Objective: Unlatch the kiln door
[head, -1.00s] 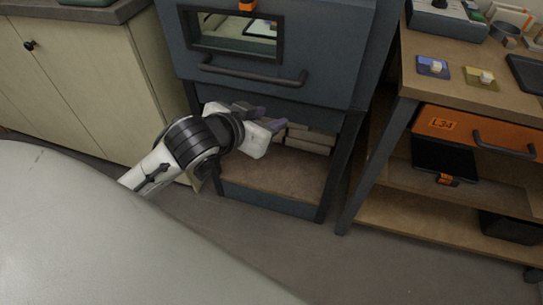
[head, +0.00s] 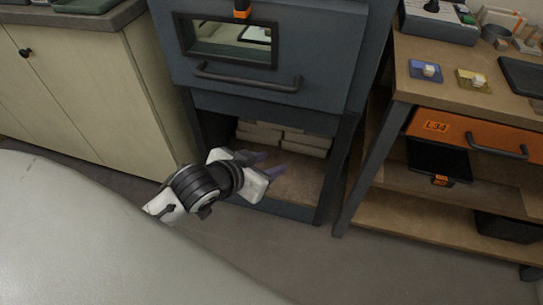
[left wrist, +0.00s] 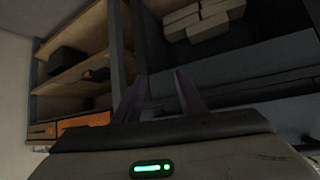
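The kiln (head: 330,65) is a dark blue-grey box on a stand. Its closed-looking door (head: 215,94) has a small window (head: 228,40) and a dark bar handle (head: 245,80). An orange latch-like piece (head: 241,12) shows above the window, cut by the top picture edge. My left gripper (head: 274,165) is below the door, in front of the stand's open lower bay. Its two purple-grey fingers are apart and empty. They also show apart in the left wrist view (left wrist: 160,92). My right gripper is not in view.
Pale bricks (head: 283,137) lie in the bay under the kiln. A cream cabinet (head: 100,95) stands left. At right is a wooden bench (head: 450,52) with an orange drawer (head: 445,127), a lower shelf (head: 440,218) and small blocks on top. The floor (head: 290,255) in front is clear.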

